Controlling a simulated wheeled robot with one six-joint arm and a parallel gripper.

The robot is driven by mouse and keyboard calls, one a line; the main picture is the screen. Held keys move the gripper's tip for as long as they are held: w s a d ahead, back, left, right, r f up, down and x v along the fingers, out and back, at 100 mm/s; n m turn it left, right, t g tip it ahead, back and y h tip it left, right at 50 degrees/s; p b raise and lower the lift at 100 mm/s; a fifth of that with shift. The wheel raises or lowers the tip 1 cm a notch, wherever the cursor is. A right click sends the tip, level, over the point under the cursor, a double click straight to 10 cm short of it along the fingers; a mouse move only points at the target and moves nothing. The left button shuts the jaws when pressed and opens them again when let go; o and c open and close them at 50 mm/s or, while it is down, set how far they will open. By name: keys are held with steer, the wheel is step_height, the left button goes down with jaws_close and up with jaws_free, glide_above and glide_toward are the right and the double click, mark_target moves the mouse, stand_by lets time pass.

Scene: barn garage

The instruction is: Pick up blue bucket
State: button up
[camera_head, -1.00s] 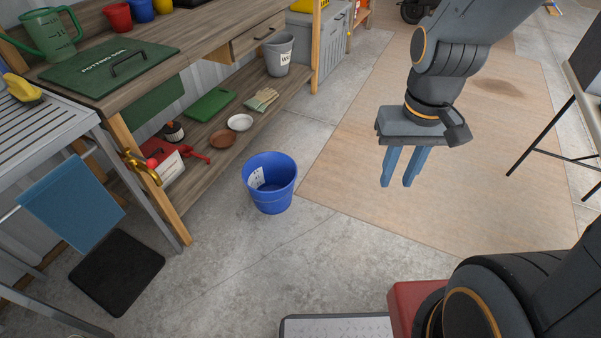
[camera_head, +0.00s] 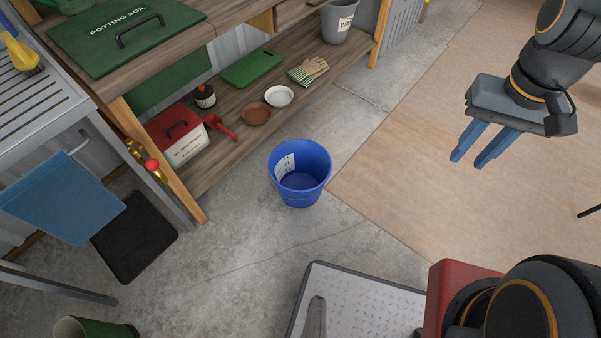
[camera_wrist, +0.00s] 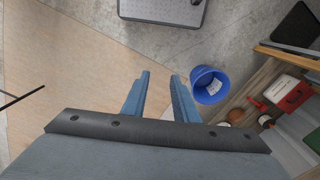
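The blue bucket (camera_head: 300,178) stands upright on the concrete floor in front of the low wooden shelf. It has a white label on its inner wall and looks empty. It also shows in the wrist view (camera_wrist: 209,87), right of my fingers. My gripper (camera_head: 468,160) has two blue fingers with a gap between them and nothing in it. It is up in the air to the right of the bucket and apart from it. In the wrist view the gripper's fingers (camera_wrist: 160,82) are spread, with only floor between them.
The wooden bench's lower shelf (camera_head: 213,170) holds a red-and-white box (camera_head: 180,137), a terracotta dish (camera_head: 256,114), a white bowl (camera_head: 279,96), gloves (camera_head: 309,71) and a grey bucket (camera_head: 338,20). A metal table (camera_head: 45,100) stands at left. Floor around the bucket's front is clear.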

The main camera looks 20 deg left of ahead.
steer(key=w+a+f+m+y+b, duration=0.1)
steer(key=w+a+f+b, duration=0.35)
steer(key=f, duration=0.25)
steer(key=w+a+f+m+b, duration=0.1)
steer(key=w+a+f+b, duration=0.25)
steer(key=f+b, duration=0.3)
steer(key=m+y+b, duration=0.1)
steer(key=m+b, duration=0.7)
steer(key=b, duration=2.3)
glide_toward(310, 191)
step_height(310, 191, down, 5)
steer(key=f+b, duration=0.1)
steer(key=a+f+b, duration=0.1)
steer(key=f+b, duration=0.1)
steer(key=f, duration=0.1)
steer(key=shift+w+a+f+b, duration=0.1)
steer(key=shift+w+a+b, duration=0.1)
steer(key=shift+w+b, duration=0.15)
steer(key=shift+f, duration=0.4)
steer(key=shift+f+b, duration=0.2)
steer(key=shift+b, duration=0.15)
jaws_close()
steer(key=shift+a, duration=0.1)
